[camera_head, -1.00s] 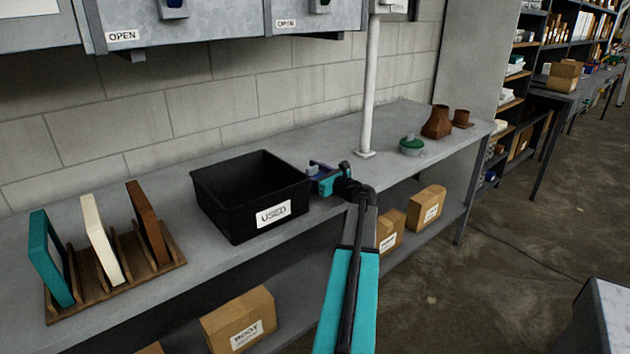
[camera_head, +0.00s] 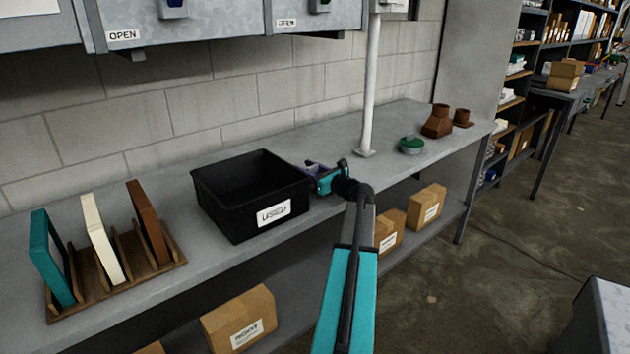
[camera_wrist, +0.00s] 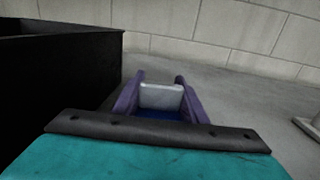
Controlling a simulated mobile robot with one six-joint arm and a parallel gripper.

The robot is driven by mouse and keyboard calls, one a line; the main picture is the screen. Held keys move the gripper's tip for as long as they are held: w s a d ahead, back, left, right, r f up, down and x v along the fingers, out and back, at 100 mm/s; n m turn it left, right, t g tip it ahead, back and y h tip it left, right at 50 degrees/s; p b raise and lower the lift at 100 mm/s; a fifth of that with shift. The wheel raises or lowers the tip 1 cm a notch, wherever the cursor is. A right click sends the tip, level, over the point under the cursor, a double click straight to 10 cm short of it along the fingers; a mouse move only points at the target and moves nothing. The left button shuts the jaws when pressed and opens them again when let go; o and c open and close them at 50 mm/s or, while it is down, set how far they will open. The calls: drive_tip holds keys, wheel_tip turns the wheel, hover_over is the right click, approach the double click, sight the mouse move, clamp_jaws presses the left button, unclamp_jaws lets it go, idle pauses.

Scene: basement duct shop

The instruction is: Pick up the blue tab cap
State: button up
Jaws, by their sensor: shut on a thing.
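My gripper (camera_head: 309,167) is low over the workbench (camera_head: 340,141), just right of the black bin. In the wrist view its two purple fingers (camera_wrist: 160,88) are shut on the blue tab cap (camera_wrist: 160,115). The cap shows as a dark blue part with a pale grey upright piece at its far side, between the fingers. The near part of the cap is hidden behind the gripper's dark edge. In the head view the cap is too small to make out clearly. I cannot tell whether it touches the bench.
The black bin (camera_head: 211,209) labelled USED stands close left of my gripper. A wooden rack (camera_head: 172,268) with upright panels is farther left. A white post (camera_head: 369,90), a green-topped round container (camera_head: 411,146) and brown duct fittings (camera_head: 437,124) stand to the right.

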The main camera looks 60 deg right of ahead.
wheel_tip(320, 180, up, 10)
idle(1.0)
drive_tip(key=shift+s, duration=0.1)
idle(0.4)
